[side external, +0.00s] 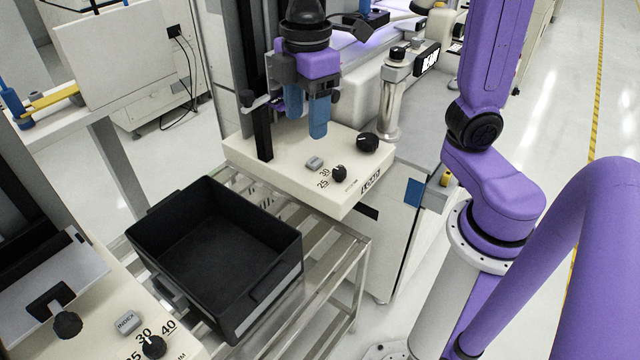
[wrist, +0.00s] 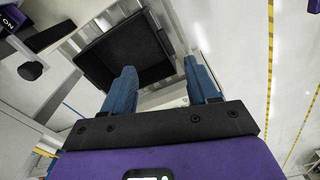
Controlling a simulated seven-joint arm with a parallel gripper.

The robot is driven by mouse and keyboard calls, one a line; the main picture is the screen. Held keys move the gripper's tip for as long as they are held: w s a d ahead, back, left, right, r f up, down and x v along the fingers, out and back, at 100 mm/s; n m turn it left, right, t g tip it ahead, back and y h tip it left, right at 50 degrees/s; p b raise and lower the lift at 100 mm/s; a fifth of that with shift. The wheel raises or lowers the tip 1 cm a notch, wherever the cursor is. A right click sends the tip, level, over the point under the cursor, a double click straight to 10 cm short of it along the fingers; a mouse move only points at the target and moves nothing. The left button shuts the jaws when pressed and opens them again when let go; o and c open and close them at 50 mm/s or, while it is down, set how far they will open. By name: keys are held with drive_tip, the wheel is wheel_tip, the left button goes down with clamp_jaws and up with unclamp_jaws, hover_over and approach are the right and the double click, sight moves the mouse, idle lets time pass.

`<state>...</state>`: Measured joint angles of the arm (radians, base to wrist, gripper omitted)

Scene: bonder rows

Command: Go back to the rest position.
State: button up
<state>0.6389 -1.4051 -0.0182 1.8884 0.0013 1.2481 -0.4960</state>
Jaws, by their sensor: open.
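My gripper (side external: 306,112) has two blue fingers and hangs over the cream machine base with the knobs. The fingers are apart and nothing is between them. In the wrist view my gripper (wrist: 162,84) shows its two blue fingers spread, with the black bin beyond them. My purple arm stands on its base at the right of the side view.
An empty black bin (side external: 168,209) stands on a metal rack (side external: 352,262). The cream machine base (side external: 245,150) carries black knobs (side external: 367,142) and a grey button (side external: 314,162). Another machine (side external: 105,285) stands at lower left. A silver post (side external: 389,105) stands right of my gripper.

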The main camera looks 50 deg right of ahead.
drive_tip(key=s+d+f+m, duration=0.1)
drive_tip(key=s+d+f, duration=0.2)
drive_tip(key=s, duration=0.4)
drive_tip(key=s+d+f, duration=0.4)
drive_tip(key=s+f, duration=0.2)
drive_tip(key=s, duration=0.2)
drive_tip(key=shift+s+m, duration=0.2)
drive_tip(key=shift+m, duration=0.2)
drive_tip(key=shift+r, duration=0.1)
idle(0.7)
